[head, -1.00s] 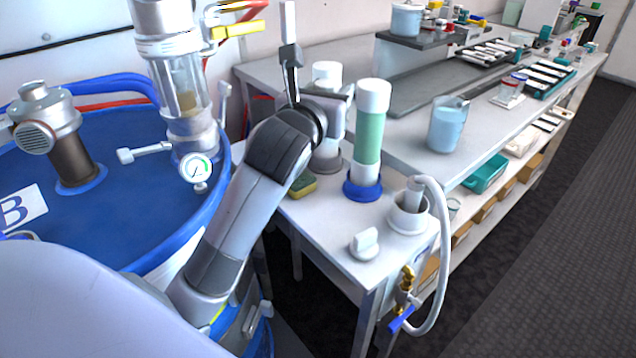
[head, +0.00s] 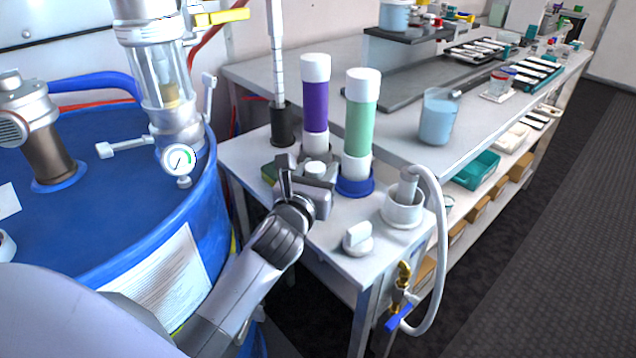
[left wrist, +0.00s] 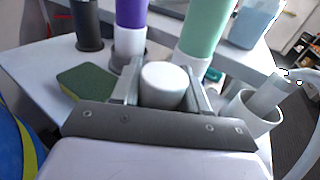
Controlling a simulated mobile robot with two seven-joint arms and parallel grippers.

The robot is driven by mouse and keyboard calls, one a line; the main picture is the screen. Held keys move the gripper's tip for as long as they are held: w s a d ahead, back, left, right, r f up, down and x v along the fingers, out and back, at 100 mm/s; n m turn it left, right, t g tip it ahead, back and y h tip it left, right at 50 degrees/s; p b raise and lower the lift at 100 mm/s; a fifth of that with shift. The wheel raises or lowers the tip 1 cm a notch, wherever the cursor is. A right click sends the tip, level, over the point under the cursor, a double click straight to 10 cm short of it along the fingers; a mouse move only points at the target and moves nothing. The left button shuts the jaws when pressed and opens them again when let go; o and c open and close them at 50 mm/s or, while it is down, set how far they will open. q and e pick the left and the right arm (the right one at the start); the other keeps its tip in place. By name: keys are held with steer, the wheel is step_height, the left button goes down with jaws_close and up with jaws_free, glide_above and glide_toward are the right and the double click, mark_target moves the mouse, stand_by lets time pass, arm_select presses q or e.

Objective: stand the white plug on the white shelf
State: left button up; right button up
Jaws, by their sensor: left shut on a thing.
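The white plug (left wrist: 163,84) shows its round top between the two fingers of my left gripper (left wrist: 162,92) in the left wrist view. In the head view the plug (head: 315,168) shows just behind the fingers of my left gripper (head: 304,178), which is shut on it. My gripper is low over the white shelf (head: 312,242), in front of the purple and green tubes. The plug's lower part is hidden, so I cannot tell whether it touches the shelf. My right gripper is not in view.
The purple tube (head: 315,103) and green tube (head: 360,118) stand close behind. A green sponge (left wrist: 84,82) lies left of my gripper. A white knobbed piece (head: 358,239) and a white cup (head: 402,211) with a hose are to the right. The blue drum (head: 110,225) is left.

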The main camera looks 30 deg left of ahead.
arm_select(q)
steer(key=shift+f, duration=0.95)
steer(key=shift+r, duration=0.1)
steer(key=o, duration=1.1)
steer(key=shift+f, duration=0.2)
